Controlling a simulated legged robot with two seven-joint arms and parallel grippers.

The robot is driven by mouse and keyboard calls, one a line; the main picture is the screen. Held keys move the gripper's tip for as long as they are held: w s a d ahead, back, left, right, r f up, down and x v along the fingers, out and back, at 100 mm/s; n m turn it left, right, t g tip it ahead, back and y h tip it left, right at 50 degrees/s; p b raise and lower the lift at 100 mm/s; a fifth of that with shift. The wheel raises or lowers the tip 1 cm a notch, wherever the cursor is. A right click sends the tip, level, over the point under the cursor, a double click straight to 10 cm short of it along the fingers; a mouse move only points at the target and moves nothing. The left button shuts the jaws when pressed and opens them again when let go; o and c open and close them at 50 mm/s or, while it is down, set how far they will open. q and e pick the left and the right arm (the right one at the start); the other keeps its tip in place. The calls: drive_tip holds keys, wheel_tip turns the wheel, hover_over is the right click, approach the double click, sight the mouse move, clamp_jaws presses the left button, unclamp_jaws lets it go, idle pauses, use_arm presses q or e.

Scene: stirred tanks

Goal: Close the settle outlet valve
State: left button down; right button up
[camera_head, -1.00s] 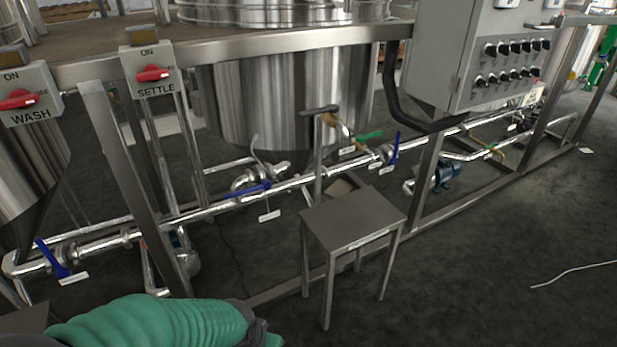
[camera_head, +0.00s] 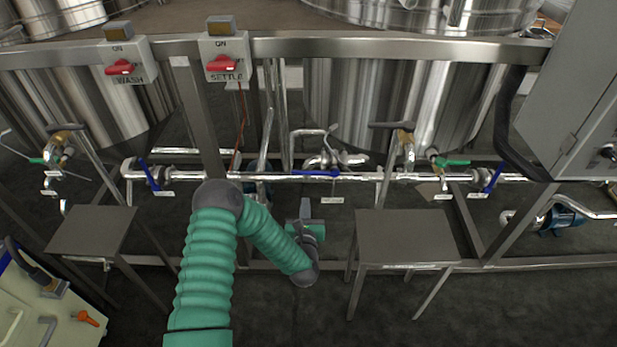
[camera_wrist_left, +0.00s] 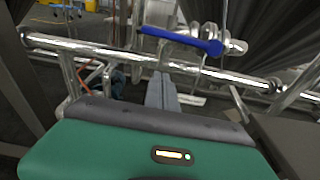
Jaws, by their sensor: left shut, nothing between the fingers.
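A blue valve handle (camera_head: 316,173) lies along the horizontal steel pipe (camera_head: 270,177) below the SETTLE switch box (camera_head: 226,58). A small white label (camera_head: 332,200) hangs under it, too small to read. The handle also shows in the left wrist view (camera_wrist_left: 180,40), lengthwise above the fingers. My left gripper (camera_head: 305,208) is below and in front of this handle, apart from it. Its grey fingers (camera_wrist_left: 160,90) are shut and empty, pointing toward the pipe. My right gripper is not in view.
Other blue handles stand across the pipe at left (camera_head: 149,174) and right (camera_head: 492,178). A metal stool (camera_head: 405,237) is right of my gripper; another stool (camera_head: 92,230) is at left. An upright frame post (camera_head: 203,120) and a grey control cabinet (camera_head: 580,110) flank the area.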

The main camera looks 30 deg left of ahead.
sight(312, 173)
use_arm(q)
drive_tip(key=b+x, duration=0.1)
drive_tip(key=x, duration=0.2)
drive_tip(key=b+x, duration=0.2)
drive_tip(key=x, duration=0.1)
drive_tip(key=b+x, duration=0.1)
drive_tip(key=x, duration=0.2)
drive_tip(key=shift+d+f, duration=0.1)
drive_tip(key=shift+f, duration=0.25)
wheel_tip(312, 173, up, 4)
drive_tip(key=shift+s+d+r+b, duration=0.15)
drive_tip(key=shift+s+b, duration=0.05)
drive_tip(key=shift+b, duration=0.35)
drive_tip(key=shift+r, duration=0.15)
drive_tip(key=shift+r+m+p, duration=0.15)
drive_tip(key=shift+m+p, duration=0.15)
drive_tip(key=shift+p, duration=0.1)
